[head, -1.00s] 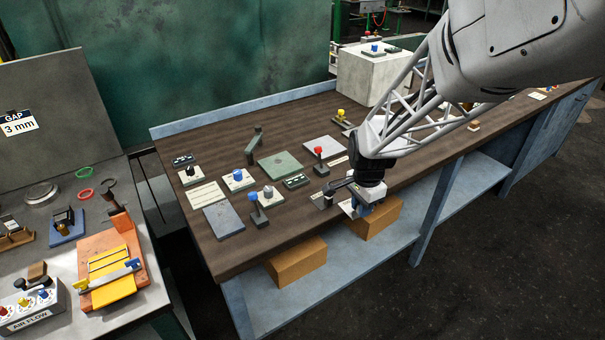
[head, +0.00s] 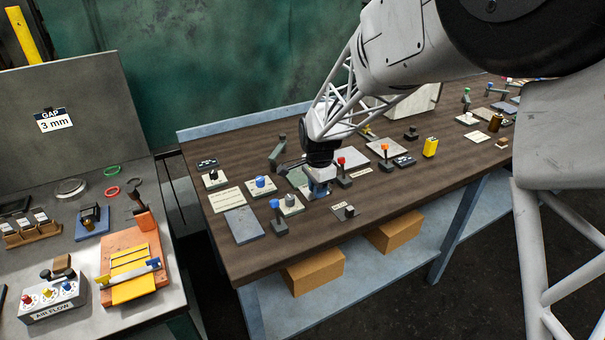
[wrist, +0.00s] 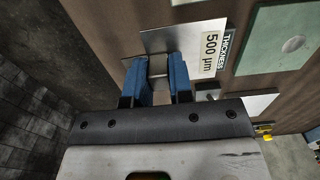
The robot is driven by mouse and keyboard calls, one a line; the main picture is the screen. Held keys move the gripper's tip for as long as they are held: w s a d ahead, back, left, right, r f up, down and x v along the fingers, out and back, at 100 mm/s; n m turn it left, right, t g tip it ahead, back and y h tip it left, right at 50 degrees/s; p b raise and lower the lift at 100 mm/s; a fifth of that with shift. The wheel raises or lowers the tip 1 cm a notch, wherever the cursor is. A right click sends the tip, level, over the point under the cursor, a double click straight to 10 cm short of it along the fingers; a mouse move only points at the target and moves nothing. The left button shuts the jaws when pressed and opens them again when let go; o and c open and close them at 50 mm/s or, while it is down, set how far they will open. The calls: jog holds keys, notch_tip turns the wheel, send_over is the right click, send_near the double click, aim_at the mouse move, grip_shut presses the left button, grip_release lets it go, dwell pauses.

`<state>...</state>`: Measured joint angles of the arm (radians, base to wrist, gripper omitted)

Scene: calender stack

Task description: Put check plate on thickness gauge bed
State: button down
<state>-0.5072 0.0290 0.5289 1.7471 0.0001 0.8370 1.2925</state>
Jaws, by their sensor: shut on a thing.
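My gripper (head: 318,190) is over the wooden bench, just in front of a green plate that looks like the gauge bed (head: 296,178), which it partly hides. In the wrist view, the blue fingers (wrist: 158,72) are shut on a small pale block of the thin grey check plate (wrist: 165,39). A white label reading "THICKNESS 500 µm" (wrist: 209,50) is at the plate's right edge; whether it is attached is unclear. The green bed (wrist: 278,38), with a round pale spot, is to the right, apart from the check plate in this view. The height above the bench is unclear.
A red-knobbed post (head: 341,163) stands close right of my gripper. A grey-knobbed base (head: 290,203) and blue-knobbed post (head: 277,212) stand to its left. A dark-knobbed piece (head: 346,211) is near the front edge. A grey-green angled arm (head: 277,155) stands behind left.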

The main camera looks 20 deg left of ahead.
jog(key=shift+w, duration=0.1)
dwell(0.3)
send_over(303, 174)
jog(key=s+d, duration=0.1)
jog(key=shift+d+f, duration=0.15)
jog(key=shift+f, duration=0.55)
jog(key=shift+f, duration=1.75)
jog(key=shift+f, duration=0.1)
jog(key=c, duration=1.5)
grip_release()
jog(key=o, duration=0.5)
